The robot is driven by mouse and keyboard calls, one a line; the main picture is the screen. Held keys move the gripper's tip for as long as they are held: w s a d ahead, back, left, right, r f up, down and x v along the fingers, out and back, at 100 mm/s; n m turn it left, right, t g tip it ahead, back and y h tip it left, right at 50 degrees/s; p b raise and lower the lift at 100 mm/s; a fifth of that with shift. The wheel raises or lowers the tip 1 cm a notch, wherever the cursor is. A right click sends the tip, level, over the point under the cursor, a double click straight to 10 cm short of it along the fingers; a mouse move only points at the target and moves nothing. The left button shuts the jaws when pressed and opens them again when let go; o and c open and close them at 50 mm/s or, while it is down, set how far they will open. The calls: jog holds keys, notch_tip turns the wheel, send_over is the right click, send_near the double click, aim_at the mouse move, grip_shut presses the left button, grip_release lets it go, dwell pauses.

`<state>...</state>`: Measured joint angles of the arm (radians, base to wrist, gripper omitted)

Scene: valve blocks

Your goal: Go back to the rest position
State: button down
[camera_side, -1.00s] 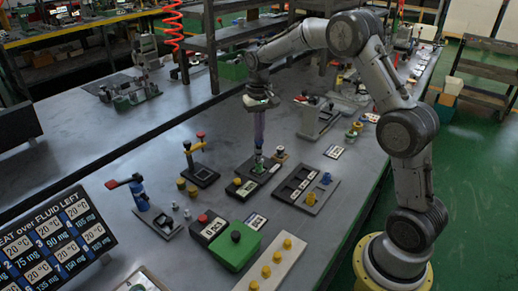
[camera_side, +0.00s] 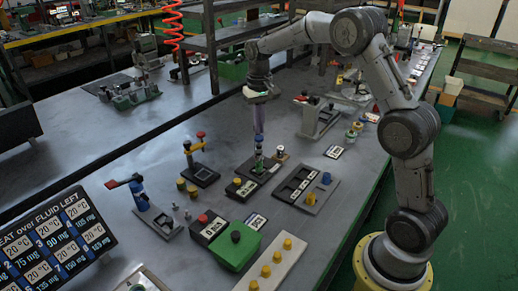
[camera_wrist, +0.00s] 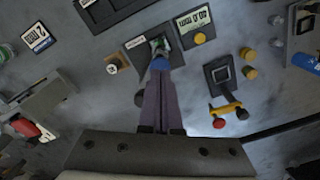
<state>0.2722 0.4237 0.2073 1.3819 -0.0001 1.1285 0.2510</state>
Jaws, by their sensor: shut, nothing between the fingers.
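My gripper (camera_side: 259,137) has long purple fingers pointing down. They are shut and empty. Whether tips and block touch is hard to tell from these views.
A panel with a blue knob (camera_side: 325,179) lies right of the plate. A yellow-handled valve (camera_side: 195,150) and a red-handled blue valve (camera_side: 138,198) stand to the left. A green box (camera_side: 236,247) is in front. A shelf (camera_side: 230,40) stands behind my arm.

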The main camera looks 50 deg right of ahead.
dwell(0.4)
jog(key=r, duration=0.1)
jog(key=a+r, duration=0.1)
jog(key=r, duration=0.1)
jog(key=shift+w+a+r+t, duration=0.15)
jog(key=shift+w+r+t, duration=0.05)
jog(key=shift+t, duration=0.2)
jog(key=s+a+r+n+t, duration=0.25)
jog(key=s+a+r, duration=0.55)
jog(key=s+r, duration=0.45)
jog(key=s+a+n+t, duration=0.2)
jog(key=s+a, duration=0.1)
jog(key=s, duration=0.9)
jog(key=s+f+n, duration=0.1)
jog(key=s+f, duration=0.5)
jog(key=f, duration=0.1)
jog(key=shift+a, duration=0.35)
